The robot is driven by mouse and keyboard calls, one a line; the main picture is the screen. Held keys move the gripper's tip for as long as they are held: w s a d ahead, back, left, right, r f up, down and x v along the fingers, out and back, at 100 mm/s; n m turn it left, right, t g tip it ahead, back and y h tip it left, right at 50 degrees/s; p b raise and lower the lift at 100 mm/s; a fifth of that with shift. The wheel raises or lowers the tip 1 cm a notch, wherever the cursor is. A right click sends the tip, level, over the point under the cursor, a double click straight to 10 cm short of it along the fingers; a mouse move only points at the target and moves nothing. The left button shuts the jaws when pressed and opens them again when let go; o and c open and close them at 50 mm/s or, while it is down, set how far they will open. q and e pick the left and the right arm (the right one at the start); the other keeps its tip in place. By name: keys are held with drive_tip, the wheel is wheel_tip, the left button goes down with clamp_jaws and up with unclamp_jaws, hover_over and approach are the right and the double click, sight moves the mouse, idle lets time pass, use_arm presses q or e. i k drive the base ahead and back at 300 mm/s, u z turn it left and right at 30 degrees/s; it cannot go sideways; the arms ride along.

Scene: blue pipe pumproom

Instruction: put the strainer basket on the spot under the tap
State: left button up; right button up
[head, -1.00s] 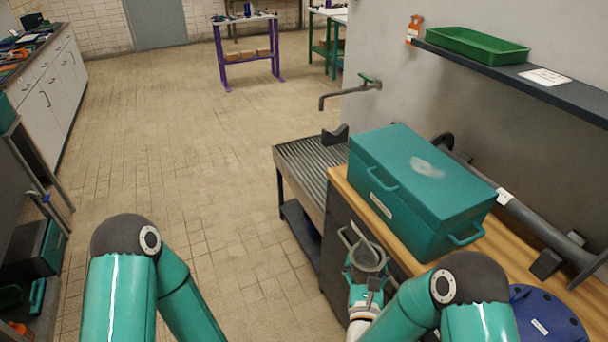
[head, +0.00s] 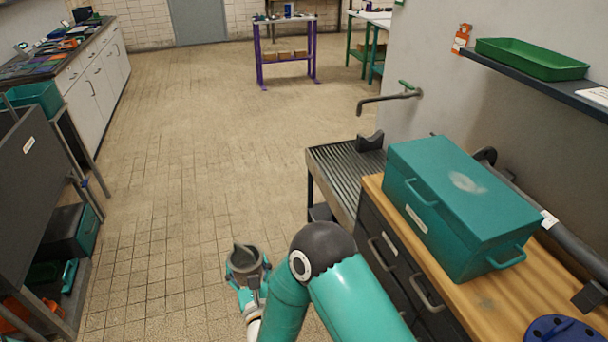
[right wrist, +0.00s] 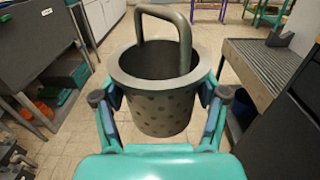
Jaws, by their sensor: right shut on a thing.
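The grey strainer basket (right wrist: 160,100), with a perforated wall and a tall bail handle, is held upright in my right gripper (right wrist: 163,108), a finger on each side of it. In the head view the basket (head: 248,265) hangs over the open floor, left of the bench, with my right gripper (head: 247,278) around it. The tap (head: 388,99), a dark spout with a green lever, sticks out from the wall. Under it is a slatted grey drain stand (head: 338,176); the basket is apart from it, to its lower left. My left gripper is out of view.
A teal toolbox (head: 460,200) sits on the wooden-topped drawer bench (head: 485,300) beside the drain stand. A dark angled block (head: 369,141) stands at the stand's back edge. A grey shelf rack (head: 40,180) is at left. The tiled floor between is clear.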

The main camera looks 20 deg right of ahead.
sight(351, 177)
drive_tip(key=u, duration=0.35)
drive_tip(key=i, duration=5.3)
drive_tip(key=u, duration=0.25)
drive_tip(key=i, duration=0.35)
drive_tip(key=z, duration=1.85)
